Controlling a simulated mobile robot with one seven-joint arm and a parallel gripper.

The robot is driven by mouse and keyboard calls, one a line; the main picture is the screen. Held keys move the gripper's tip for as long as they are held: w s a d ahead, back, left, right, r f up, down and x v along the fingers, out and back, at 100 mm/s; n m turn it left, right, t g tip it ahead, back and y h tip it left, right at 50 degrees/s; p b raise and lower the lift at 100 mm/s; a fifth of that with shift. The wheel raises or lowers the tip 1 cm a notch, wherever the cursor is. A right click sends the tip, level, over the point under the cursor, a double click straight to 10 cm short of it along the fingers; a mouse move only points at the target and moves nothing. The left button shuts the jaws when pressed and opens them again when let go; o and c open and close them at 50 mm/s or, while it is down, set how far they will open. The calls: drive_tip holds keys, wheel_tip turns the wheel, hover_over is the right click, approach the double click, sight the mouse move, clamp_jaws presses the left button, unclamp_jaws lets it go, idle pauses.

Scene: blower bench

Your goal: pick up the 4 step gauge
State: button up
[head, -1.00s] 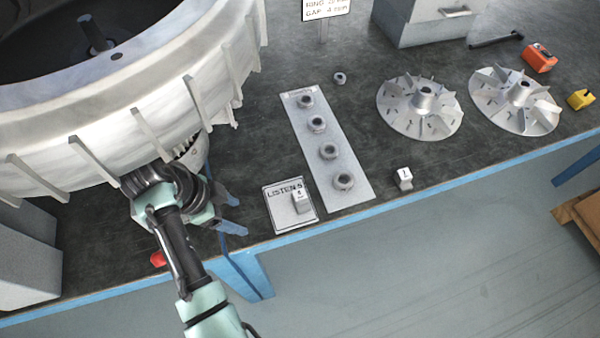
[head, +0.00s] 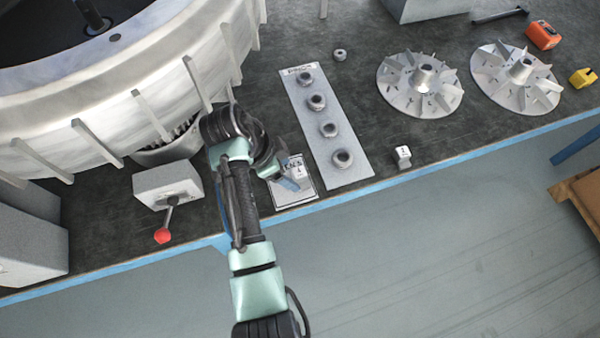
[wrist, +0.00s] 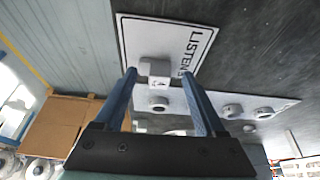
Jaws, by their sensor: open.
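A small pale block with a dark mark on its white label, taken as the 4 step gauge (head: 299,174), sits on the white LISTEN plate (head: 293,196) near the bench's front edge. Its mark is too small to read surely. In the wrist view the block (wrist: 155,69) shows between the tips of my two blue fingers. My gripper (head: 287,181) is open, at the left side of the block in the head view. The wrist view shows the open gripper (wrist: 159,74) with gaps on both sides of the block. My wrist hides part of the plate.
A similar block marked 1 (head: 403,154) stands to the right. A grey strip (head: 349,178) with several nuts lies between them. Two finned wheels (head: 419,98) are at the right. A box with a red-knobbed lever (head: 163,236) and the large blower housing (head: 130,105) are at left.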

drive_tip(key=shift+w+d+f, duration=0.15)
drive_tip(key=shift+d+f, duration=0.4)
clamp_jaws()
